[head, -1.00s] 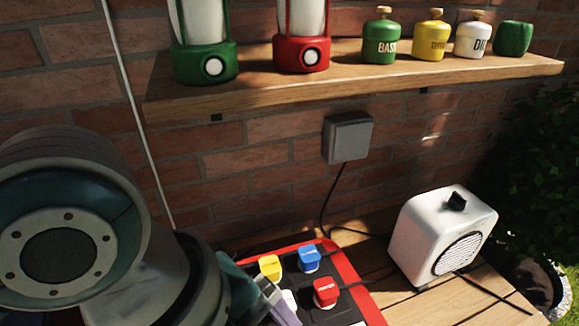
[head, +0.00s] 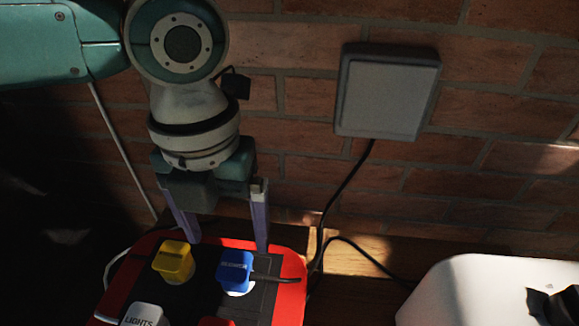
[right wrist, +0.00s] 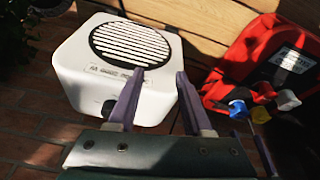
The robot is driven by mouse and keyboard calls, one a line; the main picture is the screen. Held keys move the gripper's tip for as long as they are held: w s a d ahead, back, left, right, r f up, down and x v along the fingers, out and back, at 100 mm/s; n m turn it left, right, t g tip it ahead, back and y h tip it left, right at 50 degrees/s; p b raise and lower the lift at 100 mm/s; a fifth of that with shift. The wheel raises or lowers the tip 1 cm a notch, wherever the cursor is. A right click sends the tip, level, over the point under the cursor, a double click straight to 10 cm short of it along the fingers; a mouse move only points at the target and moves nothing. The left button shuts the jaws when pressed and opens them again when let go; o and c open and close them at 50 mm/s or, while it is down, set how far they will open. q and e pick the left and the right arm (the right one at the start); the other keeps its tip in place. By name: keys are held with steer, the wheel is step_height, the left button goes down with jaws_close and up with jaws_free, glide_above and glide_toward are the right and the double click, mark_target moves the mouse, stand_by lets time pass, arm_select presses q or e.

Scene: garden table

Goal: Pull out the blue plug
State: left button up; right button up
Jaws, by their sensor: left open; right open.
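The blue plug (head: 236,270) sits upright in the red-and-black power board (head: 289,301), with a dark cord leaving to its right. It also shows in the right wrist view (right wrist: 238,107). My left gripper (head: 227,243) is open and points down at the board's back edge. Its right finger is just behind the blue plug and its left finger is near the yellow plug (head: 174,262); nothing is between them. Contact with the plugs cannot be told. My right gripper (right wrist: 160,88) is open and empty, in front of the white speaker (right wrist: 117,75) in its wrist view.
A white plug marked LIGHTS (head: 143,315) and a red plug (head: 217,322) are cut by the bottom edge. A grey wall box (head: 388,95) is on the brick wall, its black cord hanging behind the board. The white speaker (head: 480,290) stands at the right.

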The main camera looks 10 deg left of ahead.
mark_target(234, 265)
arm_select(q)
steer(key=shift+w+f, duration=0.1)
steer(key=shift+a, duration=0.2)
steer(key=shift+f, duration=0.1)
step_height(234, 265, down, 8)
steer(key=b, duration=0.7)
steer(key=shift+d, duration=0.1)
steer(key=shift+f+b, duration=0.4)
steer(key=shift+b, duration=0.1)
steer(key=shift+p, duration=0.35)
stand_by(0.3)
jaws_close()
stand_by(0.8)
